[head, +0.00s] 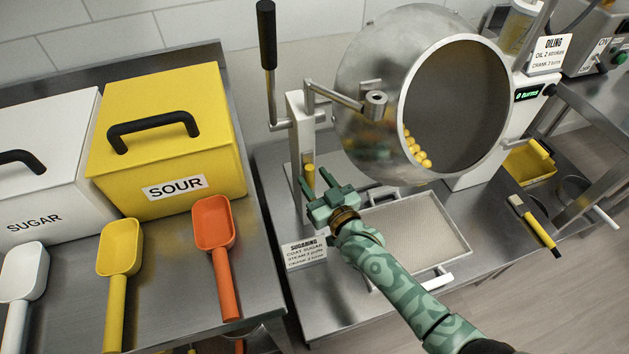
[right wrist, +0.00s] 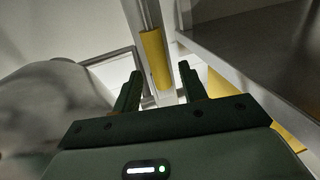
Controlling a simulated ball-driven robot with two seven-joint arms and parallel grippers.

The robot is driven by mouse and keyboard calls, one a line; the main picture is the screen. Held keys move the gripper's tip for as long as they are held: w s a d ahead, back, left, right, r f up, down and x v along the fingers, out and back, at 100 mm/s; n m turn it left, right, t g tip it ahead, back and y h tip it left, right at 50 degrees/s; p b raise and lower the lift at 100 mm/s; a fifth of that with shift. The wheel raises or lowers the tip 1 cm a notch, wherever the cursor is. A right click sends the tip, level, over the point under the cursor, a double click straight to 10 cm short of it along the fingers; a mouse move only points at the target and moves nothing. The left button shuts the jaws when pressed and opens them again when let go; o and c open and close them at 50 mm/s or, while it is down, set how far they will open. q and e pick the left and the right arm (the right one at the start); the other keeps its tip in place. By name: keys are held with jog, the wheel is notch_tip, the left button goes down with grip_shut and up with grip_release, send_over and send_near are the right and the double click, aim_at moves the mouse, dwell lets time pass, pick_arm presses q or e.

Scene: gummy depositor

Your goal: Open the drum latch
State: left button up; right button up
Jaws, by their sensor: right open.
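The steel drum (head: 375,75) is tilted, with its round mouth facing right and several yellow balls inside. A short yellow cylinder (head: 310,176), which looks like the drum latch handle, stands on the pale upright at the drum's lower left. It also shows in the right wrist view (right wrist: 155,58), upright and lined up with the gap between my fingers. My right gripper (head: 322,184) is open and empty, just below and beside this handle. Its fingertips also show in the wrist view (right wrist: 162,74); I cannot tell whether they touch the handle. My left gripper is out of view.
A black-handled lever (head: 267,40) and a crank arm (head: 345,98) stand above the gripper. A perforated tray (head: 418,232) lies below the drum. The yellow SOUR bin (head: 170,130) and several scoops are on the left table. A SUGARING sign (head: 304,252) stands near my gripper.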

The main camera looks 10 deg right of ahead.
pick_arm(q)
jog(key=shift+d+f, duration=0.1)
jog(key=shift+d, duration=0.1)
pick_arm(e)
jog(key=shift+w+a, duration=0.15)
jog(key=shift+w, duration=0.1)
